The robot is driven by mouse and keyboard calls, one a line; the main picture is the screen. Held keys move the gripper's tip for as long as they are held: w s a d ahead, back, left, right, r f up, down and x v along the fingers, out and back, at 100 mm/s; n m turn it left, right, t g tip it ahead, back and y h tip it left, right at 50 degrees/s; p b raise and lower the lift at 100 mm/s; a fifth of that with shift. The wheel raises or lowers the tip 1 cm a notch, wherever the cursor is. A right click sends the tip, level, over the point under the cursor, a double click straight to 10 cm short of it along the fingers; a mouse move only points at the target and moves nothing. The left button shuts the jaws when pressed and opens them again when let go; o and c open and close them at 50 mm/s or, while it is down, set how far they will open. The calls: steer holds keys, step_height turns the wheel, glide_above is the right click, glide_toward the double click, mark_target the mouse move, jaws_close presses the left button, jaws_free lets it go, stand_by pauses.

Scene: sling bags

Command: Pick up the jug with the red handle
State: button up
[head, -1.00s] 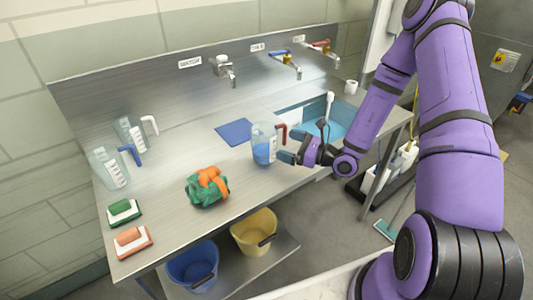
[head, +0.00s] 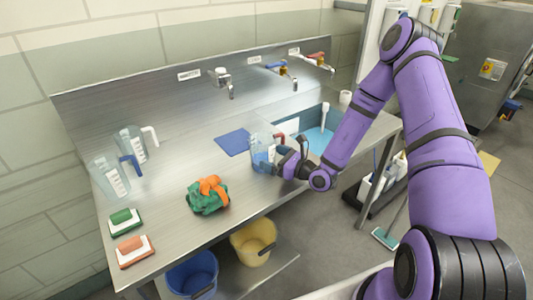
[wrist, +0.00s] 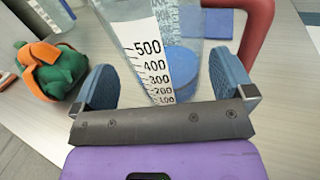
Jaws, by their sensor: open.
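The jug with the red handle (head: 260,150) is clear plastic and stands upright on the steel counter (head: 170,165). In the wrist view the jug (wrist: 165,50) shows a white measuring scale and a blue bottom, with its red handle (wrist: 258,30) to the right. My gripper (wrist: 165,85) is open, its blue finger pads on either side of the jug's lower body. The right pad is close to the handle; I cannot tell whether either pad touches. In the head view my gripper (head: 281,158) is at the jug's right side, partly covering it.
A clear jug with a blue handle (head: 108,178) and one with a white handle (head: 130,145) stand at the left. A green and orange bundle (head: 207,196) and two brushes (head: 124,221) lie in front. A blue sheet (head: 232,142) lies behind the jug; the sink (head: 318,138) is right.

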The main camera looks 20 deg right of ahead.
steer(key=x, duration=0.4)
steer(key=shift+f, duration=0.1)
steer(key=c, duration=0.8)
